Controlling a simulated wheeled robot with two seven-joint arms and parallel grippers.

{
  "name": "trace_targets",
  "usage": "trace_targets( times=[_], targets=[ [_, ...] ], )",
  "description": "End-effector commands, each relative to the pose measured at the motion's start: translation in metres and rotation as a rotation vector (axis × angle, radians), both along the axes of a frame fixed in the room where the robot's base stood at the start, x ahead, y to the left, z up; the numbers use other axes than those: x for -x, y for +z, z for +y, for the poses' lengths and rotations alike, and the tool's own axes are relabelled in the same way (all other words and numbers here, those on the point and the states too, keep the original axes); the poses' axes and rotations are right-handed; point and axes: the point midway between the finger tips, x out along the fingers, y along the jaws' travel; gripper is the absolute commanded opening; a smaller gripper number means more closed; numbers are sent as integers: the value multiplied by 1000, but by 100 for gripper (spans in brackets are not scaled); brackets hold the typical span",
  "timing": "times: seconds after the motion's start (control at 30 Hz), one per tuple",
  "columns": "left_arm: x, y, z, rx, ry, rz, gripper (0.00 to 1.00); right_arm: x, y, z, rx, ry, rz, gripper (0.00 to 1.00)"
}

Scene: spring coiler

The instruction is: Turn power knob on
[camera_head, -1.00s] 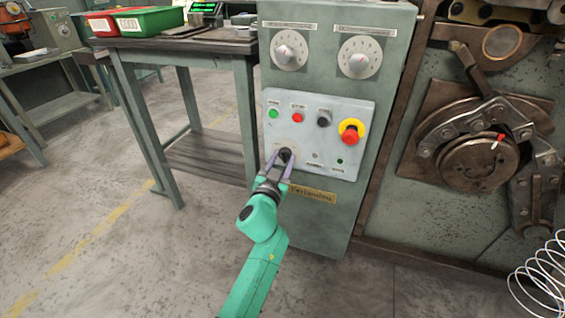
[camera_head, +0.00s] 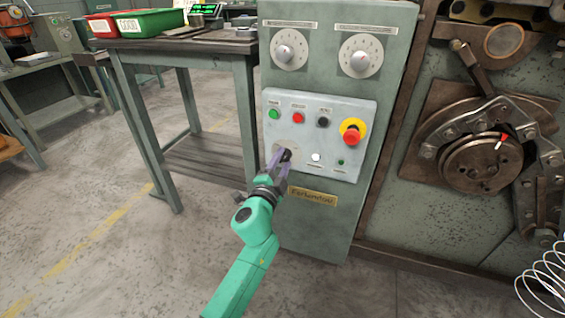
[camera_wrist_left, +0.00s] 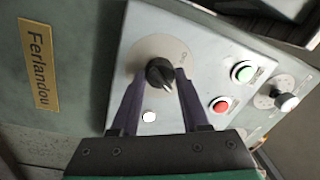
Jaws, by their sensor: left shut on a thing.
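The black power knob (camera_head: 286,154) sits at the lower left of the light grey control panel (camera_head: 322,110). My left gripper (camera_head: 280,159) has its purple fingers at the knob, one on each side, shut on it. In the left wrist view the knob (camera_wrist_left: 160,73) shows between the fingertips (camera_wrist_left: 161,84), with its pointer turned toward the lower right. A round lamp (camera_head: 315,157) right of the knob is bright white; it also shows bright in the left wrist view (camera_wrist_left: 149,117). My right gripper is out of view.
A green button (camera_head: 274,114), a red button (camera_head: 298,118), a black knob (camera_head: 323,122) and a red emergency stop (camera_head: 351,136) are on the same panel. Two dials (camera_head: 360,55) sit above. A table (camera_head: 180,43) stands to the left, the coiler (camera_head: 480,160) to the right.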

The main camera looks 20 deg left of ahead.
Motion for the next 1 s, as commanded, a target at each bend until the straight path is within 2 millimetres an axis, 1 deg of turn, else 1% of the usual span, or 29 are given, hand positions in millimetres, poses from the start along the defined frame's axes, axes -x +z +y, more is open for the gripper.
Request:
trace_targets(
  times=[0.2, 0.4, 0.6, 0.97, 1.0],
  targets=[
    [0, 0, 1, -138, 1, -8, 0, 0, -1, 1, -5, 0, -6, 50],
    [0, -1, 1, -211, 1, -13, 0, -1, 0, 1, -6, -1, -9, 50],
    [0, -1, 1, -241, 1, -14, 0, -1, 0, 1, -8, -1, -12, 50],
    [0, 0, 1, -245, 1, -16, 0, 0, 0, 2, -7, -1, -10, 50],
    [0, 0, 1, -245, 1, -16, 57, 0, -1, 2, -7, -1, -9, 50]
  ],
)
